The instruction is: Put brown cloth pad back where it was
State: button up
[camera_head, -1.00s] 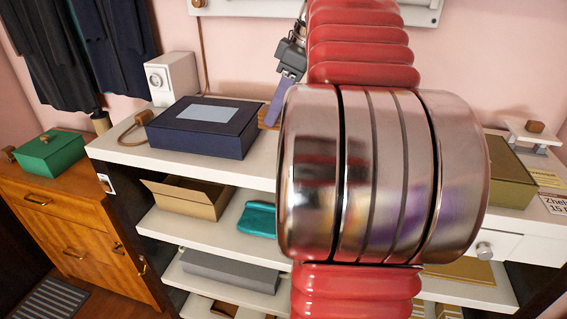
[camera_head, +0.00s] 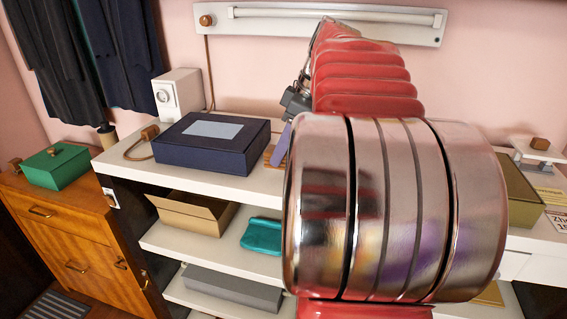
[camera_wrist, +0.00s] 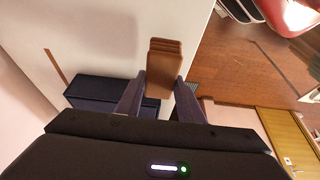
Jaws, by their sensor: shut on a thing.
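The brown cloth pad (camera_wrist: 165,60) is a small, layered brown block between the tips of my dark gripper fingers (camera_wrist: 160,80) in the wrist view. My gripper is shut on it. In the head view, part of the pad (camera_head: 269,155) shows beside the right end of the navy box, at the white counter. My gripper (camera_head: 282,148) is mostly hidden there behind my red and chrome arm. I cannot tell whether the pad touches the counter.
The navy box (camera_head: 211,142) stands on the white counter (camera_head: 122,162), close left of the pad. A white device (camera_head: 180,95) stands behind it. Below, a shelf holds an open tan box (camera_head: 193,213) and a teal cloth (camera_head: 262,236). An olive box (camera_head: 519,190) stands at right.

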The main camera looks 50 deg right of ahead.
aim_at(282, 163)
jog(key=shift+f, duration=2.05)
jog(key=shift+f, duration=0.1)
jog(key=o, duration=1.1)
jog(key=v, duration=1.2)
